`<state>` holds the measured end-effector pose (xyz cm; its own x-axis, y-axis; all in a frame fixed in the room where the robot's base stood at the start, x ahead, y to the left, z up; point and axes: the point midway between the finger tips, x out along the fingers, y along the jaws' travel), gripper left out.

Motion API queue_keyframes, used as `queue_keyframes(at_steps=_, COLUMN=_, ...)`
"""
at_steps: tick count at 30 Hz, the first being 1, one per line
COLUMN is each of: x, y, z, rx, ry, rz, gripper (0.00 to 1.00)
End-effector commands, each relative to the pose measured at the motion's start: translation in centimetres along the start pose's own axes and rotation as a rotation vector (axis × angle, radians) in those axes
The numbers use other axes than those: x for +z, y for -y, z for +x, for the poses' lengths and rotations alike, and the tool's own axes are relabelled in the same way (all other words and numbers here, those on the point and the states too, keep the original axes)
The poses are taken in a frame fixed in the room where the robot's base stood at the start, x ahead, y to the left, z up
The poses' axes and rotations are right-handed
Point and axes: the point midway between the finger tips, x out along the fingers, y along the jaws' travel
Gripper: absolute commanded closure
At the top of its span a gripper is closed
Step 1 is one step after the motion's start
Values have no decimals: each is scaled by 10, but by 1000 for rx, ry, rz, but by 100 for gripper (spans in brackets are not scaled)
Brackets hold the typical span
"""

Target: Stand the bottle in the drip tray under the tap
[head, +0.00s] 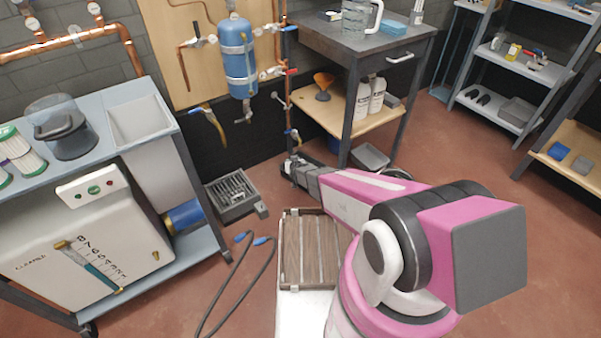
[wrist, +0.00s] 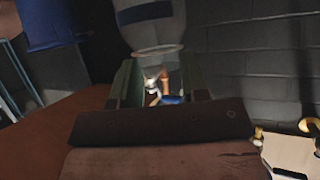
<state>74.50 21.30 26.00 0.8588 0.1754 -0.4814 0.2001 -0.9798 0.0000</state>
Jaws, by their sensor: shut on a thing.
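The drip tray (head: 236,194), dark grey with a slatted grate, sits on the floor by the back wall in the head view. A brass tap (head: 215,124) hangs above it. My gripper (head: 291,161) is to the right of the tray and higher than its grate, small and dark in this view. In the wrist view my gripper (wrist: 157,84) is shut on a clear bottle (wrist: 150,28) with a blue-grey band, between its greenish fingers. I cannot make out the bottle in the head view, nor its exact tilt.
A blue tank (head: 236,58) with copper pipes and valves hangs above the tray. A bench with a white unit (head: 95,235) stands left. A workbench (head: 352,42) stands right of the pipes. A slatted wooden board (head: 305,250) and a dark hose (head: 228,300) lie in front.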

Motion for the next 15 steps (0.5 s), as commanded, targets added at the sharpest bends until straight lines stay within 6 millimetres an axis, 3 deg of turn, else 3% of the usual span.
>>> queue_keyframes(at_steps=15, x=12, y=-49, z=98, rx=1, ry=-1, rz=0, gripper=100)
